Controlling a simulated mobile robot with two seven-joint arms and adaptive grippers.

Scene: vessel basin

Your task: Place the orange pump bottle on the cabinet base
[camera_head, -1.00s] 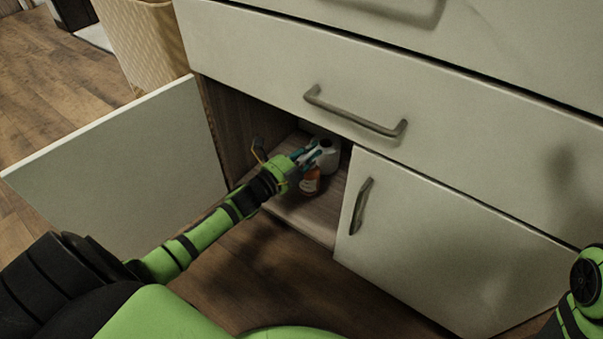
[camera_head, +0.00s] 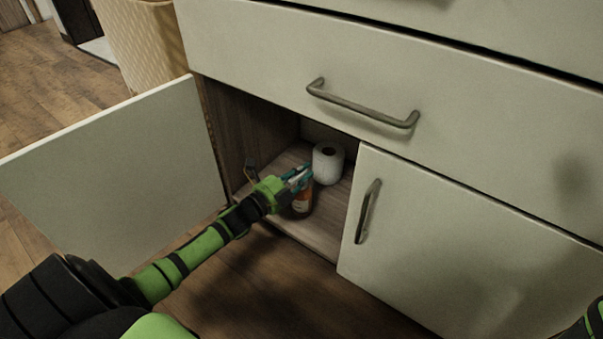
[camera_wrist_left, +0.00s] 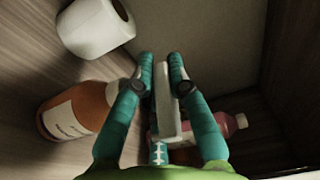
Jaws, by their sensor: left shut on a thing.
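The orange pump bottle (camera_head: 302,201) is inside the open cabinet, under the fingers of my left gripper (camera_head: 298,177). In the left wrist view its orange body and white label (camera_wrist_left: 72,122) show at the left, partly behind a finger. My left gripper (camera_wrist_left: 161,78) is shut on a grey-white part between its fingers, which looks like the pump head. The bottle looks close to upright over the cabinet base (camera_head: 322,232); I cannot tell whether its bottom touches. My right gripper is out of view.
A white paper roll (camera_head: 328,163) stands on the base just behind the bottle. In the left wrist view a pinkish bottle (camera_wrist_left: 239,122) shows at the right, partly behind a finger. The open door (camera_head: 120,170) is left, a closed door (camera_head: 460,245) right, a drawer (camera_head: 400,75) above.

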